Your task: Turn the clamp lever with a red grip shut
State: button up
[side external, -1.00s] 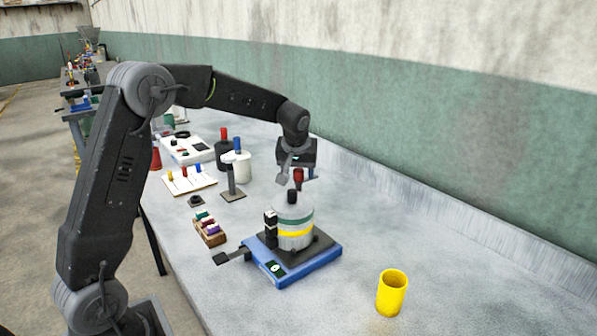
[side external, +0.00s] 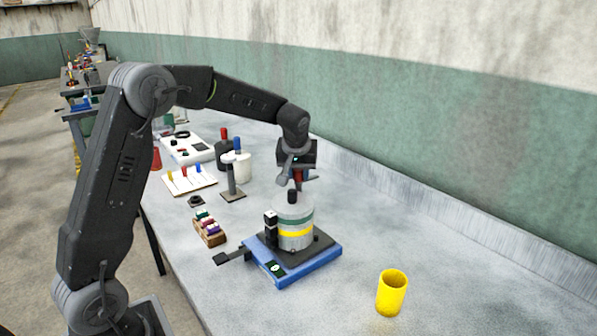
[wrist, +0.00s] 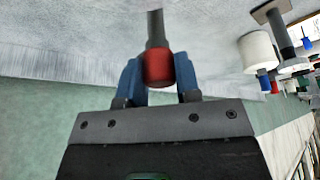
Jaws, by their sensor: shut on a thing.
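My gripper (side external: 300,178) is above the back of a grey cylinder vessel (side external: 294,226) with green and yellow bands. In the wrist view its two blue fingers (wrist: 158,70) are shut on the red grip (wrist: 158,66) of the clamp lever, one on each side. A grey shaft (wrist: 156,28) runs on from the grip. In the side view the red grip (side external: 298,174) shows only in part between the fingers. The vessel stands on a dark plate on a blue base (side external: 313,266). A black knob (side external: 292,196) is on its top. The lever's lower part is hidden.
A yellow cup (side external: 391,294) stands at the front right. A box of small coloured items (side external: 209,230) and a black handle (side external: 229,257) are left of the vessel. A post stand (side external: 232,185) and a white container (side external: 242,168) are behind. The bench to the right is mostly clear.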

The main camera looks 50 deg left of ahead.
jog(key=m, duration=0.2)
jog(key=m+t+h, duration=0.1)
jog(key=m, duration=0.1)
jog(key=shift+m+h, duration=0.3)
jog(key=shift+m, duration=0.1)
jog(key=m+h, duration=0.2)
jog(key=m, duration=0.3)
jog(key=m+h, duration=0.2)
jog(key=m, duration=0.3)
jog(key=shift+m, duration=0.4)
jog(key=m+g+h, duration=0.1)
jog(key=m, duration=0.3)
jog(key=shift+r+m+g, duration=0.1)
jog(key=shift+m+g, duration=0.2)
jog(key=shift+g, duration=0.1)
jog(key=o, duration=0.9)
